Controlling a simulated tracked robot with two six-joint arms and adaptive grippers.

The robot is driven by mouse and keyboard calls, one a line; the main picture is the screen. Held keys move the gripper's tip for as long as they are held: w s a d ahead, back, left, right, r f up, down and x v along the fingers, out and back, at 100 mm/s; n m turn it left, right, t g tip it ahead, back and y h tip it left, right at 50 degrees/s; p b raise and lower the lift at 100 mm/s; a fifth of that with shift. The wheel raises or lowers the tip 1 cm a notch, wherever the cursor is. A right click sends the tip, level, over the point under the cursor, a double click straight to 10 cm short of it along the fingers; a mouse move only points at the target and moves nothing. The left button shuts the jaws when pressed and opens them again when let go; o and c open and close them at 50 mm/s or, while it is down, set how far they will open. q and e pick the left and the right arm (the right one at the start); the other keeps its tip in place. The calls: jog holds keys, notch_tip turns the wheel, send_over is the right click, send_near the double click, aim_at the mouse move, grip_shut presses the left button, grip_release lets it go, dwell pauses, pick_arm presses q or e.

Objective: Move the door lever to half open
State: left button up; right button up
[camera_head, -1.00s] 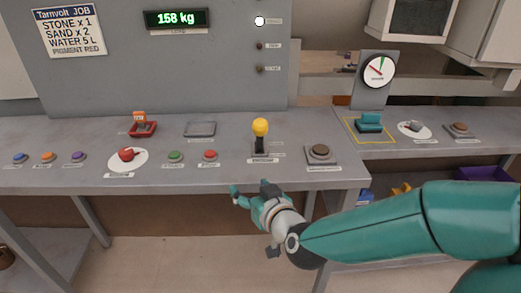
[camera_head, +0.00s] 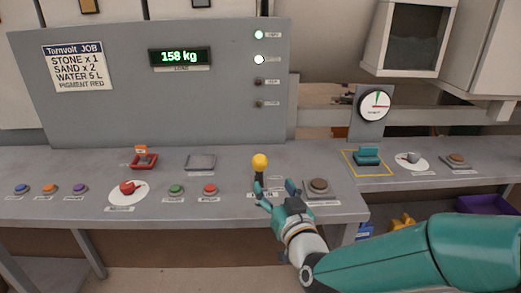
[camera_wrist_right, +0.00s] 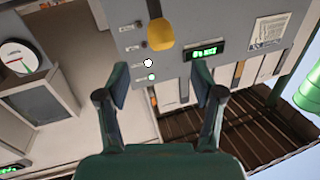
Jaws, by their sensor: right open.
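The lever with a yellow ball knob (camera_head: 260,161) stands upright on the grey console; its label is too small to read. I take it for the door lever. My right gripper (camera_head: 275,192) is open and empty, just in front of the lever and a little below its knob. One fingertip overlaps the lever's base in the head view, so contact there cannot be told. In the right wrist view the yellow knob (camera_wrist_right: 160,34) lies ahead of the open fingers (camera_wrist_right: 160,88), centred between them and apart from them. My left gripper is not in view.
A square brown button (camera_head: 318,185) sits right of the lever. Red (camera_head: 210,189) and green (camera_head: 176,190) buttons and a red rotary knob (camera_head: 127,187) lie left. A round gauge (camera_head: 375,104) stands behind right. The display (camera_head: 180,57) reads 158 kg.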

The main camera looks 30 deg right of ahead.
aim_at(262, 168)
jog(key=p+x, duration=0.2)
jog(key=x, duration=0.1)
jog(key=shift+w+p, duration=0.3)
jog(key=shift+w, duration=0.05)
jog(key=p+x, duration=0.1)
jog(key=x, duration=0.7)
jog(key=shift+d+f, duration=0.1)
grip_shut()
